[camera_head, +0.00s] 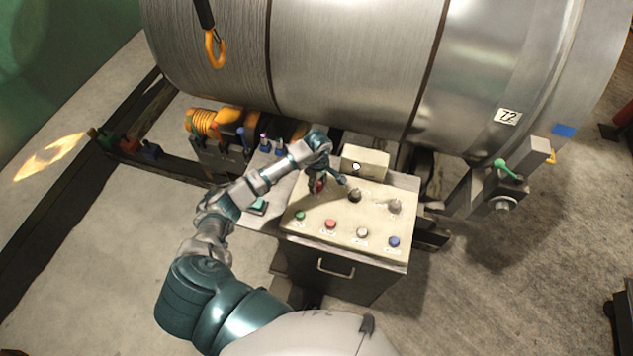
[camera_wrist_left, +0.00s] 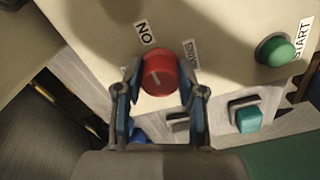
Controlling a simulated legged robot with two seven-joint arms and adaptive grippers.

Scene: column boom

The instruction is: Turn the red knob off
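The red knob (camera_wrist_left: 160,72) is a round dial with a pale pointer line, on the beige top of the control box. In the left wrist view my left gripper (camera_wrist_left: 160,80) has its two fingers on either side of the knob, close to its rim; firm contact on both sides cannot be made out. A label reading "NO" as seen sits beside the knob. In the head view the red knob (camera_head: 319,186) is partly hidden by my left gripper (camera_head: 328,182), which reaches the panel's left back part. My right gripper is not in view.
The control panel (camera_head: 340,220) also has a green button (camera_head: 300,215), a red button (camera_head: 331,224), a white button (camera_head: 362,232), a blue button (camera_head: 395,241) and grey and black knobs. A beige block (camera_head: 365,162) stands behind them. A large metal drum (camera_head: 345,60) looms beyond.

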